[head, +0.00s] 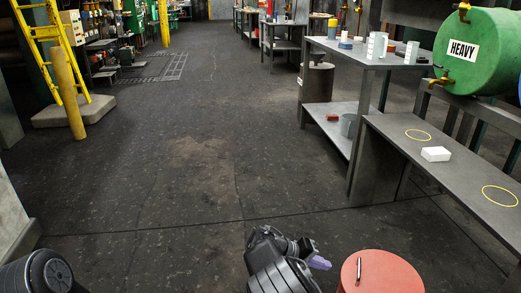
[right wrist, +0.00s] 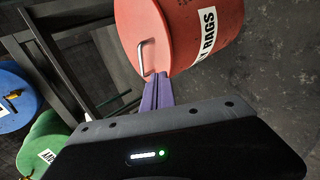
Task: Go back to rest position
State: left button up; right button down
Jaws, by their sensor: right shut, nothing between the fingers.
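My right gripper (head: 320,263) is low at the bottom middle of the head view, its purple fingers pointing right toward a red round can. In the right wrist view the purple fingers (right wrist: 158,92) are together and hold nothing. They appear close to the metal handle of the red can (right wrist: 190,35); whether they touch it I cannot tell. The can's lid (head: 382,272) shows at the bottom right of the head view. My left gripper does not show; a dark rounded part at the bottom left looks like my left arm.
A grey bench (head: 455,180) on the right carries a white block (head: 435,154) and two yellow rings. A green drum marked HEAVY (head: 480,50) lies above it. A grey shelf table (head: 350,52) holds small containers. A yellow ladder (head: 50,50) stands at left. The middle floor is clear.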

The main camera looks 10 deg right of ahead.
jog(key=s+f+g+y, duration=0.2)
jog(key=s+f+y, duration=0.5)
jog(key=s+f, duration=0.85)
jog(key=s+a+f+m+t+y, duration=0.25)
jog(key=s+a+y, duration=0.45)
jog(key=s+a, duration=0.85)
pick_arm(q)
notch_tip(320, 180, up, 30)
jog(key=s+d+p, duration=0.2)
jog(key=p, duration=2.7)
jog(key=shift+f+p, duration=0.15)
jog(key=shift+p, duration=0.2)
pick_arm(e)
jog(key=s+a+r, duration=0.2)
jog(key=r, duration=1.4)
jog(key=s+a+r+y, duration=0.1)
jog(key=s+a+r, duration=0.1)
jog(key=r, duration=1.4)
